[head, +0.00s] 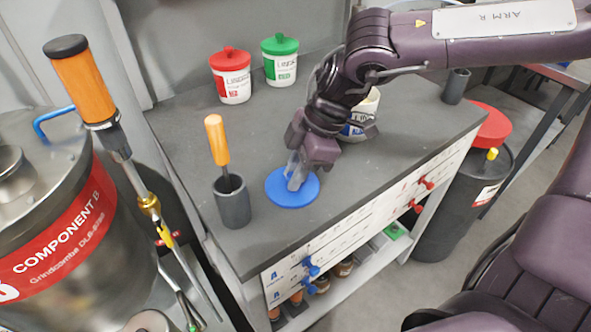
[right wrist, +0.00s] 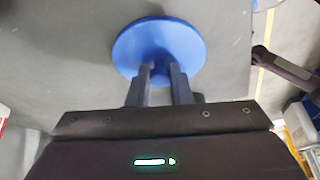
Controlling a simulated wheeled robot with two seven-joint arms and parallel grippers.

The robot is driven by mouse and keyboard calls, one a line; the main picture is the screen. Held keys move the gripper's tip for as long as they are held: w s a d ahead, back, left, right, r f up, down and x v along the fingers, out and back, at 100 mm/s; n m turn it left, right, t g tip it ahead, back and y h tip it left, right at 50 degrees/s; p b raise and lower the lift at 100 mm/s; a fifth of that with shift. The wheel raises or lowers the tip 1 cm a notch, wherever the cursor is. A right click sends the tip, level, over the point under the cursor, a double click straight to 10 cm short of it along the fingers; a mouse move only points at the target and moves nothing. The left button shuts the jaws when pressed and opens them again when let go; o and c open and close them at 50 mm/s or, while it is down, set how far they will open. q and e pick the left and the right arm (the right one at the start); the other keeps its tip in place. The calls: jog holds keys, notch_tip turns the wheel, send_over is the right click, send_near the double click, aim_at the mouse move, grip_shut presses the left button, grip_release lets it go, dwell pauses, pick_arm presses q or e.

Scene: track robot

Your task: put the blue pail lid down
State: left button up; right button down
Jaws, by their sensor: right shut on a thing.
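The blue pail lid (head: 292,190) is a round flat disc at the front of the grey bench top (head: 200,130). My right gripper (head: 294,178) is over it, fingers pointing down, shut on the lid's top. The right wrist view shows the lid (right wrist: 160,45) at the tips of the two fingers of my right gripper (right wrist: 160,72); the fingers hide the part they grip. The lid looks flat and close to the bench top; I cannot tell whether it touches. A white pail with blue marking (head: 362,110) stands behind my right wrist, partly hidden. My left gripper is not in view.
A grey cup (head: 232,203) holding an orange-handled tool (head: 217,140) stands left of the lid. A red-lidded pail (head: 231,78) and a green-lidded pail (head: 280,62) stand at the back. A small dark cup (head: 455,86) is at the right end. The bench's middle left is clear.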

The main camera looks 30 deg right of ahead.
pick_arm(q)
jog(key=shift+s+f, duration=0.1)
pick_arm(e)
jog(key=shift+f, duration=0.1)
jog(key=c, duration=1.3)
grip_release()
jog(key=shift+r, duration=0.2)
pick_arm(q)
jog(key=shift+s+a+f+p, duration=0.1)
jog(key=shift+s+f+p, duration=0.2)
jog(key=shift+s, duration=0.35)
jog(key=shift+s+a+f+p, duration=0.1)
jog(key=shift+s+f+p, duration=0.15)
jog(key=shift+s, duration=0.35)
pick_arm(e)
jog(key=v, duration=1.2)
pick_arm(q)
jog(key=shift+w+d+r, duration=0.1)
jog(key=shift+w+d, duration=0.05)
